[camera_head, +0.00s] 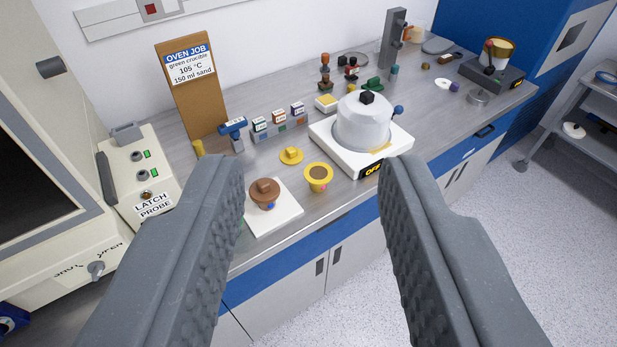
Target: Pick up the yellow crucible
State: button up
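The yellow crucible (318,177) stands upright on the grey bench, near its front edge, with a brown filling showing inside its yellow rim. A yellow lid with a knob (291,155) lies on the bench just behind and left of it. My gripper (311,170) is open and empty, its two grey padded fingers wide apart in the foreground. The crucible shows between the fingertips but farther off; nothing touches it.
A white tile (286,216) with a brown lidded vessel (265,192) lies left of the crucible. An oven (50,150) is at left. Small bottles and blocks crowd behind.

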aim_at(317, 175)
jog(key=i, duration=0.85)
jog(key=z, duration=0.05)
